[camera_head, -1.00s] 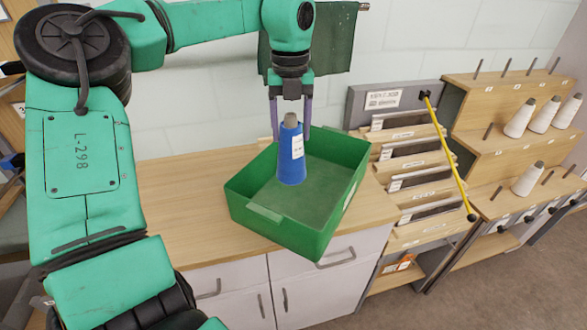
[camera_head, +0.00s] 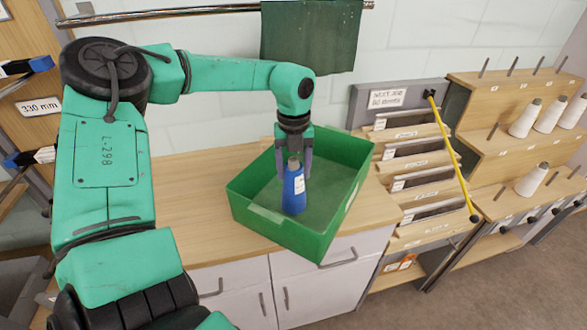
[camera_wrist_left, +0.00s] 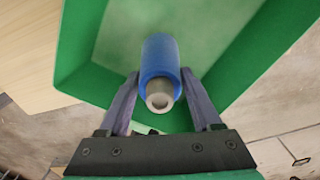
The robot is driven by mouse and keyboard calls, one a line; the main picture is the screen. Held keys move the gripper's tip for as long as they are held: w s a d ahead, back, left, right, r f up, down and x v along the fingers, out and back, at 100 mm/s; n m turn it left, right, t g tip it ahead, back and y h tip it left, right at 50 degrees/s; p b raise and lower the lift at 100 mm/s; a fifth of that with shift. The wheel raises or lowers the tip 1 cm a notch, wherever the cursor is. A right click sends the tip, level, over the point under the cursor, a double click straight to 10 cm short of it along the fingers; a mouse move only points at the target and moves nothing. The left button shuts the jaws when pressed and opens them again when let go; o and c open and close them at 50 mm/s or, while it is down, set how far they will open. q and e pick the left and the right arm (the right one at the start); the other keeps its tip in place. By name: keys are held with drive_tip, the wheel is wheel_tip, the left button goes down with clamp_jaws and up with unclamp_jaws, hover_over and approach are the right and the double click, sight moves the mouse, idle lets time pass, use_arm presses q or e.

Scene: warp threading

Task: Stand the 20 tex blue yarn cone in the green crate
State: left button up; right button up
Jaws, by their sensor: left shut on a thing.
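The blue yarn cone (camera_head: 293,192) stands about upright inside the green crate (camera_head: 340,203), narrow grey tip up, with a white label on its side. My left gripper (camera_head: 294,172) points down from above, shut on the upper part of the cone. In the left wrist view the cone (camera_wrist_left: 159,62) sits between both fingers, its grey tip towards the camera, over the crate floor (camera_wrist_left: 118,45). The cone's base is at or close to the crate floor; I cannot tell whether it touches. My right gripper is not in view.
The crate sits on a wooden counter (camera_head: 190,195) above white drawers. A sloped card rack with a yellow rod (camera_head: 449,155) stands to its right, then wooden peg shelves with white cones (camera_head: 532,180). A green cloth (camera_head: 311,38) hangs behind.

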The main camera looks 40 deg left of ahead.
use_arm(q)
drive_tip(key=shift+f, duration=0.25)
drive_tip(key=o, duration=1.1)
drive_tip(key=shift+o, duration=0.2)
drive_tip(key=shift+r, duration=0.35)
drive_tip(key=shift+r+p, duration=0.6)
drive_tip(key=shift+p, duration=0.3)
drive_tip(key=shift+w+r+b, duration=0.15)
drive_tip(key=shift+r+b, duration=0.35)
drive_tip(key=shift+b, duration=0.2)
wheel_tip(320, 180, up, 10)
drive_tip(key=b, duration=0.1)
drive_tip(key=shift+r, duration=0.2)
